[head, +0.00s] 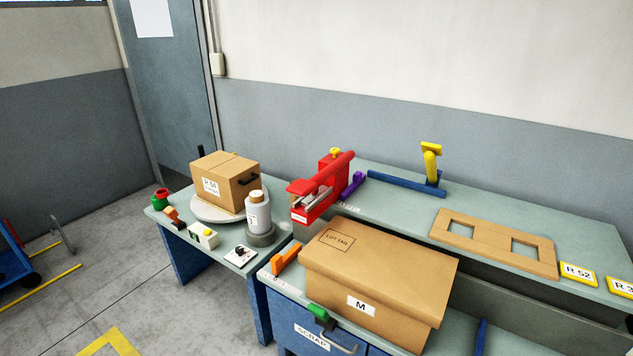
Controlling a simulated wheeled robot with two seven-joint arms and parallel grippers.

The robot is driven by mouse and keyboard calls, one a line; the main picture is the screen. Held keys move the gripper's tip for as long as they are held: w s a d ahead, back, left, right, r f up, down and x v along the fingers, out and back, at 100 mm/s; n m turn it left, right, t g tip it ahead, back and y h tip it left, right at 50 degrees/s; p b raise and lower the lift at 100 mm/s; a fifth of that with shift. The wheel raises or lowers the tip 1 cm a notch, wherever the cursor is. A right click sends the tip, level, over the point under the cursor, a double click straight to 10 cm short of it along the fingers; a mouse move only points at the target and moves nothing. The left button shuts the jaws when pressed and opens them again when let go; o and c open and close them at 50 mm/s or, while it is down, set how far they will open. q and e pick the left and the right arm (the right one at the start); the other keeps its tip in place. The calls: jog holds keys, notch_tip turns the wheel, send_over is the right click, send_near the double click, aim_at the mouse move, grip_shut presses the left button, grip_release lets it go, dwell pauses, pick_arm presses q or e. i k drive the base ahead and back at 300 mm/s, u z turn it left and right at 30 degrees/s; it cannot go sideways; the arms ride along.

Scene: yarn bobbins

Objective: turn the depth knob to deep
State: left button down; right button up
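A small white plate with a black knob (240,253) lies near the front right corner of the left table; its markings are too small to read, so I cannot tell its setting. A red machine (322,184) stands behind the large carton, with a yellow knob (335,152) on its top. I cannot tell from this view which of these is the depth knob. Neither of my grippers is in view.
On the left table (218,262) are a carton (224,180) on a round plate, a bottle (258,212) and a white box with a yellow button (204,235). A wooden frame (485,239) lies on the back bench.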

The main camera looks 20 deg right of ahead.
aim_at(334, 152)
jog(key=u, duration=1.1)
jog(key=i, duration=1.2)
jog(key=z, duration=3.3)
